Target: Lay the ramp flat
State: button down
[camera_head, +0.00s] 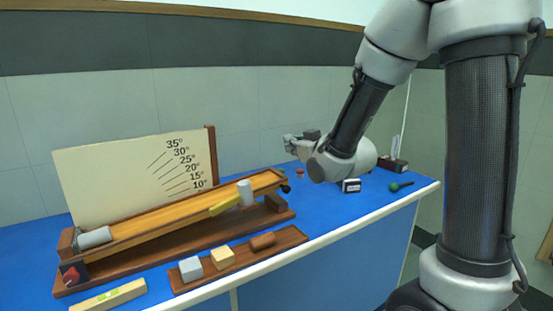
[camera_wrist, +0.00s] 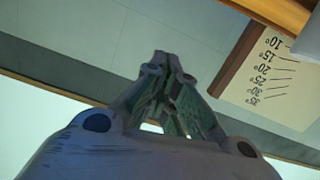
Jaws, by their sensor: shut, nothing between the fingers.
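The ramp (camera_head: 170,217) is a long orange-brown wooden plank tilted up toward the right, on a dark wooden base in the head view. Its raised right end stands well above the base, over a dark wooden block (camera_head: 275,203). A pale angle board (camera_head: 125,180) with degree marks stands behind it; the board also shows upside down in the wrist view (camera_wrist: 270,90). A grey-white cylinder (camera_head: 245,192) stands at the ramp's upper part and another (camera_head: 94,237) lies at its low end. My gripper (camera_head: 288,143) is shut and empty, above and right of the ramp's raised end, apart from it.
A wooden tray (camera_head: 205,280) with a grey cube (camera_head: 190,268), a wooden cube (camera_head: 222,256) and a brown cylinder (camera_head: 262,241) lies in front. A spirit level (camera_head: 112,296) lies at front left. A small black-and-white box (camera_head: 351,185) and a green-headed item (camera_head: 396,187) lie at right.

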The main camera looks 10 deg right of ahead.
notch_tip(320, 180, down, 2)
jog(key=f+g, duration=0.1)
send_over(278, 172)
jog(key=shift+w+a+f+h, duration=0.15)
jog(key=shift+f, duration=0.4)
jog(key=shift+w+a+f+h, duration=0.1)
jog(key=shift+f+h, duration=0.05)
jog(key=shift+f, duration=0.4)
jog(key=f, duration=0.2)
jog(key=shift+s+d+f, duration=0.15)
jog(key=shift+d+f, duration=0.05)
jog(key=shift+f, duration=0.7)
